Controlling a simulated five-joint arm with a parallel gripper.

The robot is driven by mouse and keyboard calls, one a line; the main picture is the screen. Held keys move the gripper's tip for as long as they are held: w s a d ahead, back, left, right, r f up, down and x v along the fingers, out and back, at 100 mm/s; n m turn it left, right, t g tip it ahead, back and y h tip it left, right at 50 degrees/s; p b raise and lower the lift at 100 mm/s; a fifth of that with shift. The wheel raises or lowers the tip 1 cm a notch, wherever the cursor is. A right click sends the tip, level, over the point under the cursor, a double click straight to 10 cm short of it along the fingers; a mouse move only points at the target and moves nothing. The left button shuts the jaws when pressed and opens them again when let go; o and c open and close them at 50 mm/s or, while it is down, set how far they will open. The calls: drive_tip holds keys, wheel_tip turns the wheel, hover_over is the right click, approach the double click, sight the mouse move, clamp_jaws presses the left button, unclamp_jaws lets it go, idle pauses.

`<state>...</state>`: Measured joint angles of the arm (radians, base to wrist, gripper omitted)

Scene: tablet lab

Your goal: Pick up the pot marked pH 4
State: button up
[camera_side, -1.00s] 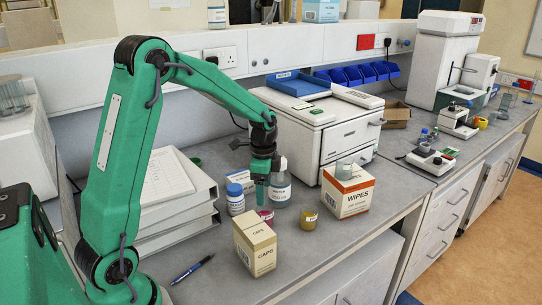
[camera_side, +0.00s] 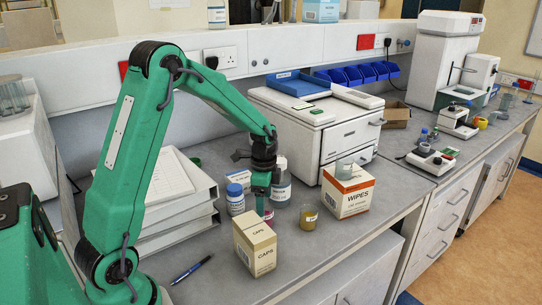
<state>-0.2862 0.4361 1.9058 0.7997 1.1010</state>
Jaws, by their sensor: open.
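A small pot with pink contents (camera_side: 268,215) stands on the bench behind the caps box, partly hidden by the box and my gripper. A small pot with yellow contents (camera_side: 308,217) stands to its right, in the open. I cannot read the marking on either pot at this size. My gripper (camera_side: 260,210) points down at the pink pot, its tips at or just above the pot's top. The gripper is open. I cannot tell whether the tips are around the pot or touching it.
The caps box (camera_side: 256,247) stands close in front of my gripper. A blue-capped bottle (camera_side: 235,200) is to the left, a clear bottle (camera_side: 282,190) behind, and the wipes box (camera_side: 349,194) to the right. A pen (camera_side: 191,270) lies on the bare front-left bench.

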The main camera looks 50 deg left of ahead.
drive_tip(key=shift+d+f, duration=0.2)
drive_tip(key=shift+f, duration=2)
drive_tip(key=c, duration=1.1)
drive_tip(key=shift+r, duration=0.2)
wheel_tip(320, 180, up, 10)
drive_tip(key=shift+f, duration=0.15)
